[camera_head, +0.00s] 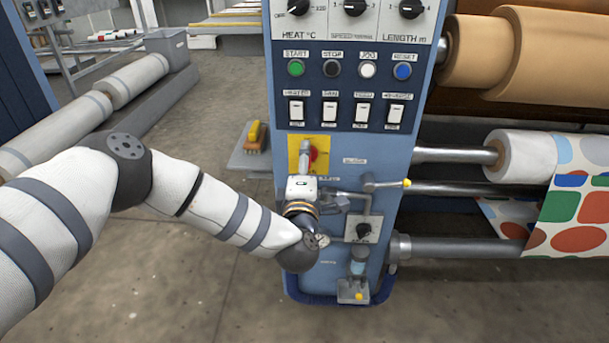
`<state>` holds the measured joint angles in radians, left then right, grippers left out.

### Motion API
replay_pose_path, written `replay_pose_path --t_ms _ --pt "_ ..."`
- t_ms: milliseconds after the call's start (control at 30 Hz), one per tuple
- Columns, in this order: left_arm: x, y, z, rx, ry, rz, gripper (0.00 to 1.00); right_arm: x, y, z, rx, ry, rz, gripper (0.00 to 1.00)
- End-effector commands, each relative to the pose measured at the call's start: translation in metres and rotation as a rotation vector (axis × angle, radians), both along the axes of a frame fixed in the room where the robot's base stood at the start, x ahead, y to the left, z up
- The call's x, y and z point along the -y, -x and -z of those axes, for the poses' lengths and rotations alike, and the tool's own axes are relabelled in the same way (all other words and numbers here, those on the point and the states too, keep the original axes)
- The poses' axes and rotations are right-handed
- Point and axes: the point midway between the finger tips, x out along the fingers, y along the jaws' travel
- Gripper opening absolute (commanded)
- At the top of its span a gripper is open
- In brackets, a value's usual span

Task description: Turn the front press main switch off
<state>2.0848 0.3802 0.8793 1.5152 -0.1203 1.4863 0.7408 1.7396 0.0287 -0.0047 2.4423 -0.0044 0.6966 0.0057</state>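The main switch is a red rotary knob (314,156) on a yellow plate (325,143), low on the front of the blue press panel (343,190). My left arm comes in from the left, and its gripper (305,150) is right in front of the switch, covering the left part of the knob. I see the gripper from behind, so its fingertips are largely hidden. I cannot tell whether it touches the knob or how far its fingers are apart. The knob's exact setting is also hidden. My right gripper is not in view.
Above the switch are white rocker switches (330,110), coloured push buttons (332,68) and dials (355,6). Below it, a small lever with a yellow tip (388,184) sticks out right. Rollers (522,156) with patterned sheet fill the right side. The floor at lower left is clear.

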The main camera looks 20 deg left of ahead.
Motion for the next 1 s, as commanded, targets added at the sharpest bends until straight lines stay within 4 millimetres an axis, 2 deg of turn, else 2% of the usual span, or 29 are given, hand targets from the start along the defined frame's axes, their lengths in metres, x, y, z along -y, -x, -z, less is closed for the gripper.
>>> replay_pose_path --t_ms 200,400,533,900,967,1000 --pt "0.017 0.058 0.001 -0.005 0.001 0.005 0.63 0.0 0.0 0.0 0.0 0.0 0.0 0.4" --pt "0.027 0.092 0.0 -0.002 0.001 0.002 0.63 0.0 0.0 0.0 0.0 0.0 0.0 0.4" --pt "0.028 0.099 0.0 0.0 0.0 0.0 0.63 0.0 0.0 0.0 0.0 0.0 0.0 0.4" --pt "0.029 0.099 -0.001 0.001 0.0 0.001 0.63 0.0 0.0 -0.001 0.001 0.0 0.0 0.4" --pt "0.028 0.098 -0.013 0.009 0.0 0.001 0.63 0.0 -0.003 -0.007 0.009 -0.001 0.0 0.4" --pt "0.029 0.097 -0.03 0.022 0.0 0.001 0.63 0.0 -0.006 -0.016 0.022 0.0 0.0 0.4"
